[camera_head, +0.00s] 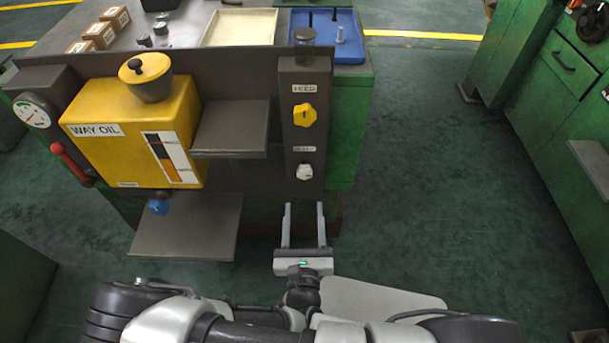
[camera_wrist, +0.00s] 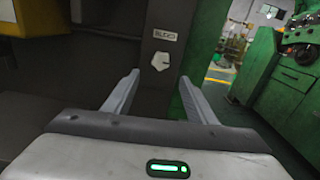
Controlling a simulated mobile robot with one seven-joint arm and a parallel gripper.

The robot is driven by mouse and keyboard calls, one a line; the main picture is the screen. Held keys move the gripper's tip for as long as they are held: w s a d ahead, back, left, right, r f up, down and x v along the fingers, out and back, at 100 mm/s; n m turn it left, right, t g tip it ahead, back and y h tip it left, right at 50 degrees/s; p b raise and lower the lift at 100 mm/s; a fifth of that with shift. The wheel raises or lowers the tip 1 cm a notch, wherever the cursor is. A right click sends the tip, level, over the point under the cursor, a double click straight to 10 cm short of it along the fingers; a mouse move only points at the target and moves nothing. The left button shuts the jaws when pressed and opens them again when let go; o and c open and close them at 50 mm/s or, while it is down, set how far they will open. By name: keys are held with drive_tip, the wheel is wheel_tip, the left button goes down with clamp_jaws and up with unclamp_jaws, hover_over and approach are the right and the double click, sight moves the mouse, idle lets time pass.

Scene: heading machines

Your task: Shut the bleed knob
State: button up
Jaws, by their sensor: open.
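The bleed knob is a small white knob (camera_head: 304,172) low on a dark upright panel (camera_head: 291,127), under a small label that reads BLEED in the wrist view. It also shows in the wrist view (camera_wrist: 160,62), between and beyond my fingers. My gripper (camera_head: 304,208) is open and empty, below and in front of the knob in the head view, its two fingers pointing toward the panel. The fingers look apart from the knob. A yellow knob (camera_head: 304,115) under a FEED label sits above it on the same panel.
Left of the panel are a dark shelf (camera_head: 232,128), a yellow WAY OIL tank (camera_head: 127,130), a blue knob (camera_head: 157,207) and a lower tray (camera_head: 188,228). A red lever (camera_head: 70,160) is farther left. Green floor (camera_head: 420,180) is clear to the right, before green cabinets (camera_head: 560,130).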

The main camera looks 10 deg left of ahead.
sight(305, 176)
drive_tip(key=b+x, duration=0.2)
drive_tip(key=x, duration=1)
drive_tip(key=shift+w, duration=0.25)
drive_tip(key=shift+r, duration=0.1)
drive_tip(key=c, duration=1.1)
